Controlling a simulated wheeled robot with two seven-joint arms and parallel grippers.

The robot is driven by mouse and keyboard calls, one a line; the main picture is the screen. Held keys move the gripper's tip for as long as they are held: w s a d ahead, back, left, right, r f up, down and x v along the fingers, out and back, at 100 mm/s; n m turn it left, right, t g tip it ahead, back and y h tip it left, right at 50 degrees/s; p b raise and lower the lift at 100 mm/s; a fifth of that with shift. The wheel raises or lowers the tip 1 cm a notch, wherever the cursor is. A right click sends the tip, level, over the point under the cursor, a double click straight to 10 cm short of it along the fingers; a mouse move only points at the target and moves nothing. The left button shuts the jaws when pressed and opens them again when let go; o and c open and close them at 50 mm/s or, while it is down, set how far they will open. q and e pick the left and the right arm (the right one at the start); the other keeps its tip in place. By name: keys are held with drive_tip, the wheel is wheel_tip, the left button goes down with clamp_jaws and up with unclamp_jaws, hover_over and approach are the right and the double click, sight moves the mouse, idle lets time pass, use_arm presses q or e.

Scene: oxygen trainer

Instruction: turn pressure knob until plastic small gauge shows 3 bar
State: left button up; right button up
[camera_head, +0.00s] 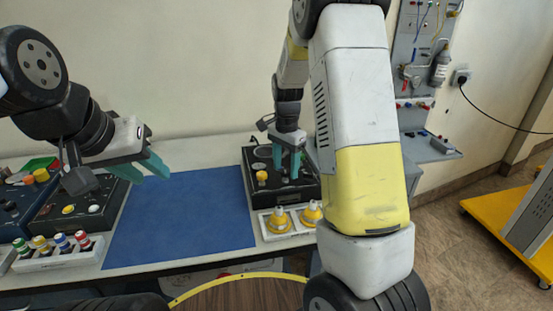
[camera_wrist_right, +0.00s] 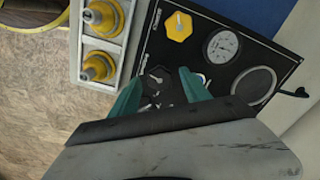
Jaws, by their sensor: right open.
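The black trainer panel (camera_head: 248,163) stands at the right end of the table, with a yellow knob (camera_head: 262,177) on top. In the right wrist view the yellow knob (camera_wrist_right: 179,27) sits beside a round white gauge (camera_wrist_right: 222,46); the needle reading is too small to tell. My right gripper (camera_head: 287,160) is open, pointing down over the panel. In the wrist view its teal fingers (camera_wrist_right: 162,92) are apart, with small metal fittings between or below them; the yellow knob is beyond the fingertips, not between them. My left gripper (camera_head: 142,170) is open and empty above the table's left part.
A blue mat (camera_head: 180,222) lies clear in the middle. A white holder with yellow fittings (camera_head: 280,221) stands in front of the panel. Another black panel (camera_head: 75,212) and a rack of coloured fittings (camera_head: 60,257) are at left. A wall board (camera_head: 421,40) hangs behind at right.

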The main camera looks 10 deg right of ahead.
sight(286, 171)
wheel_tip(286, 171, up, 7)
drive_tip(key=shift+r, duration=0.1)
idle(0.4)
drive_tip(key=shift+s+r, duration=0.15)
drive_tip(key=shift+r, duration=0.1)
drive_tip(key=s+a+r+n+t+y, duration=0.1)
drive_tip(key=s+r+n+t, duration=0.2)
drive_tip(key=s, duration=0.9)
drive_tip(key=s+a+r+n+t+y, duration=0.1)
drive_tip(key=s+r+n+t, duration=0.2)
drive_tip(key=s+r+n, duration=0.5)
drive_tip(key=s, duration=0.4)
drive_tip(key=shift+n, duration=0.4)
drive_tip(key=shift+r, duration=0.15)
